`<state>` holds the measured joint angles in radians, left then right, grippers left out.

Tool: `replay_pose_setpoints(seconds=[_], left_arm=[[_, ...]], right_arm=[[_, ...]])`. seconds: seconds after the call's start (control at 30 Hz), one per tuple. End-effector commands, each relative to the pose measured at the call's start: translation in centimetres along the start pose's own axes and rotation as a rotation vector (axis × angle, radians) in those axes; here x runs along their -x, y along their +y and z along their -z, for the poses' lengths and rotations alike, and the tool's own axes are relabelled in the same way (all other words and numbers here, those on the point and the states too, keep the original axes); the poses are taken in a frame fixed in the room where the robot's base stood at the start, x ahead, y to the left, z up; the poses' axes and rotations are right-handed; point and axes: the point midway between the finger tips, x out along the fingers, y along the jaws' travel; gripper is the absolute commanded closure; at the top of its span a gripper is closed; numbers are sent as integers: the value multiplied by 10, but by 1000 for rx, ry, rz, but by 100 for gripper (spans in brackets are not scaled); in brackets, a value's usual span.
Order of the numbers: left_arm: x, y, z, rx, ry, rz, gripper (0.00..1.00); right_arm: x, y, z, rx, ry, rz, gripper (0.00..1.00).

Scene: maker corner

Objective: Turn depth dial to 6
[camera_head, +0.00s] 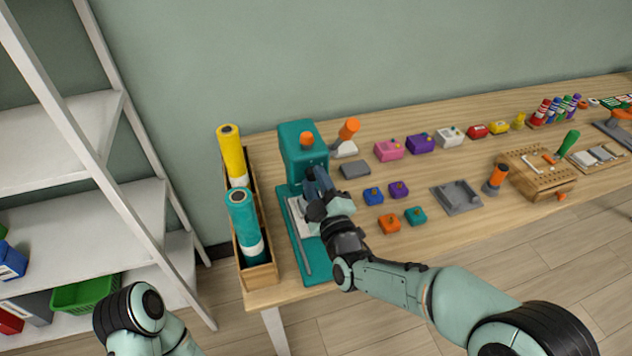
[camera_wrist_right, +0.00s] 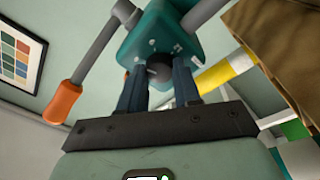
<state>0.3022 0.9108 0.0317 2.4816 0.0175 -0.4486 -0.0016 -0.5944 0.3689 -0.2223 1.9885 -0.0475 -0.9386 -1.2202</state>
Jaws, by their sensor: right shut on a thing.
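The teal press (camera_head: 301,150) stands at the left end of the wooden table, with an orange-tipped lever (camera_head: 349,128) at its right. My right gripper (camera_head: 318,185) is at the front of the press, its fingers pointing into it. In the right wrist view the two fingers are shut on the dark round depth dial (camera_wrist_right: 160,72) under the teal head (camera_wrist_right: 160,40). White marks surround the dial, too small to read. The lever (camera_wrist_right: 92,72) also shows at the left there. In the head view my gripper hides the dial. My left gripper is out of view; only part of the left arm shows.
A wooden holder (camera_head: 262,275) with a yellow roll (camera_head: 231,150) and a teal roll (camera_head: 240,215) stands close left of the press. Small coloured blocks, including a blue one (camera_head: 373,196) and an orange one (camera_head: 389,224), lie to the right. A white shelf (camera_head: 120,235) stands at the left.

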Motion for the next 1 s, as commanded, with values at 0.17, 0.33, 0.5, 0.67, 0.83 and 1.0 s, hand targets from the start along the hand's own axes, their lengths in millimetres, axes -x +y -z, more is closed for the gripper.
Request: replay_pose_setpoints(seconds=[0.17, 0.33, 0.5, 0.67, 0.83, 1.0], left_arm=[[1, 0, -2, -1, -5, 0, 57], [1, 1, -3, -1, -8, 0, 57], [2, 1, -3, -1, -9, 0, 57], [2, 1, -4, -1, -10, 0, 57], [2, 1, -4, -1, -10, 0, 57], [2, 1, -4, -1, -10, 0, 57]], right_arm=[[0, -1, -1, 98, 3, 13, 98], [0, -1, -2, 154, 6, 17, 98], [0, -1, -2, 181, 7, 19, 98], [0, -1, -2, 187, 7, 20, 98], [0, -1, -2, 187, 7, 20, 98], [0, -1, -2, 186, 8, 19, 42]])
